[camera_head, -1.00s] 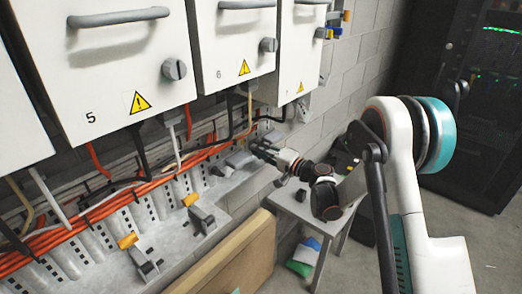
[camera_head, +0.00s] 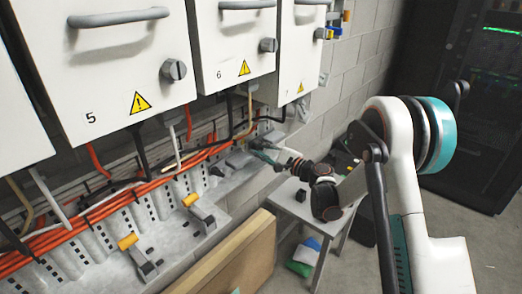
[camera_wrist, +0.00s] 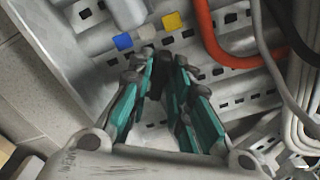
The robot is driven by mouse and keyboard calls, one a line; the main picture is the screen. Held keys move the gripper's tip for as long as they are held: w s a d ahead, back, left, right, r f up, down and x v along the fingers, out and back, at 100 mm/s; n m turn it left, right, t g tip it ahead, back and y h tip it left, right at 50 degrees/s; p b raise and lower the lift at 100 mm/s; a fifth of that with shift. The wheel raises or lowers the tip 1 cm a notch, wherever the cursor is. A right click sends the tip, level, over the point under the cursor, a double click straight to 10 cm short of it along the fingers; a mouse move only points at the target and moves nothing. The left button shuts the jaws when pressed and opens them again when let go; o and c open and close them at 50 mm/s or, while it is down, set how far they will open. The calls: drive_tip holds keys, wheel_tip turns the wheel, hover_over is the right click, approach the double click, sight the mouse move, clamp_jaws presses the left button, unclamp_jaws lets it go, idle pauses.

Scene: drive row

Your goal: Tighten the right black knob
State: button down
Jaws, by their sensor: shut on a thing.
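My gripper (camera_head: 256,149) reaches from the right to the far end of the grey ledge, below cabinet 7. In the wrist view its two teal-padded fingers (camera_wrist: 163,66) are drawn close together at their tips. They are shut on a small dark thing, the black knob (camera_wrist: 157,80), which is mostly hidden between them. In the head view the gripper covers that knob. Another small dark knob-like part (camera_head: 217,170) sits on the ledge to the left of the gripper, apart from it.
Orange cables (camera_head: 150,187) run along the perforated grey ledge (camera_head: 185,245). Two clamps with orange ends (camera_head: 190,200) stand on it. White cabinets (camera_head: 110,60) hang above. A brown panel (camera_head: 235,260) and small grey table (camera_head: 300,205) stand in front. Blue (camera_wrist: 123,41) and yellow (camera_wrist: 172,20) connectors lie beyond the fingertips.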

drive_tip(key=shift+m, duration=0.7)
drive_tip(key=c, duration=1.7)
unclamp_jaws()
drive_tip(key=shift+o, duration=0.2)
drive_tip(key=v, duration=1.2)
